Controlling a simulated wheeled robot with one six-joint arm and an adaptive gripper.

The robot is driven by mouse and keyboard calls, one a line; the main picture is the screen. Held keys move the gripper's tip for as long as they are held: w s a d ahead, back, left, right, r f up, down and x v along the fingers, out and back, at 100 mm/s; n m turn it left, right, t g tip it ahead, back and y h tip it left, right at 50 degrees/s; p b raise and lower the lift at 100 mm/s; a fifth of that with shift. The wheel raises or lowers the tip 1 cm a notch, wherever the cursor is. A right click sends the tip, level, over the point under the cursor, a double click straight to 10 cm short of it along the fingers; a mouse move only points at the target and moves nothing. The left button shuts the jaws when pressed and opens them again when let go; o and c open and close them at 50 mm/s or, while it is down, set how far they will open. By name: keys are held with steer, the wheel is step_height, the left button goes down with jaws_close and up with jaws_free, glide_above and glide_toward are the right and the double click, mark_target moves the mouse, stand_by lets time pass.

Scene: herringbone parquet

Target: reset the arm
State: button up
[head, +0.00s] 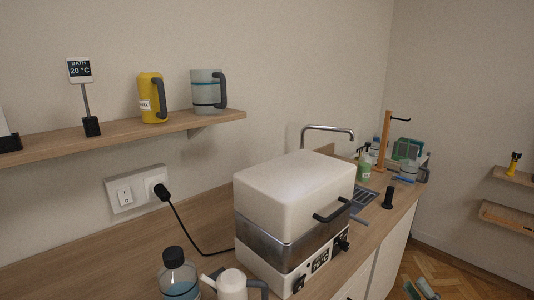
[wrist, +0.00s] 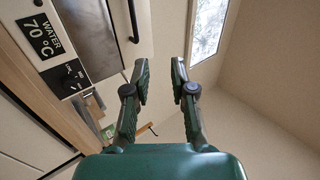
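My gripper (wrist: 160,82) is open and empty in the wrist view, its two green and dark fingers apart with only wall and ceiling behind them. In the head view its fingers (head: 421,289) appear at the bottom edge, right of the counter and over the floor; the rest of the arm is out of frame. The white-lidded water bath (head: 295,190) stands on the counter, lid down. Its front panel also shows at the upper left of the wrist view (wrist: 62,68), reading WATER 70 °C.
A bottle with a dark cap (head: 175,275) and a white pitcher (head: 232,285) stand in front of the bath. A yellow flask (head: 152,98) and a grey jug (head: 206,92) are on the wall shelf. A black cable runs from the socket (head: 125,192). Floor right of the counter looks clear.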

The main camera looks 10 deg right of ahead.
steer(key=s+a+f+m+g+h, duration=0.1)
steer(key=s+a+f+g+h, duration=0.15)
steer(key=a+f+h, duration=0.6)
steer(key=s+a+f+m+g+h, duration=0.1)
steer(key=s+a+f+m+g, duration=0.15)
steer(key=a+f, duration=0.7)
steer(key=s+f+n+g+h, duration=0.1)
steer(key=s+f+n+h, duration=0.1)
steer(key=s+f, duration=0.65)
steer(key=s+n+g+h, duration=0.25)
steer(key=s+n, duration=0.25)
steer(key=s, duration=0.8)
steer(key=s+a+r+n+t, duration=0.2)
steer(key=s+r+n, duration=0.6)
steer(key=s+r, duration=0.2)
steer(key=shift+s+r, duration=0.35)
steer(key=shift+r, duration=0.2)
steer(key=shift+a, duration=0.1)
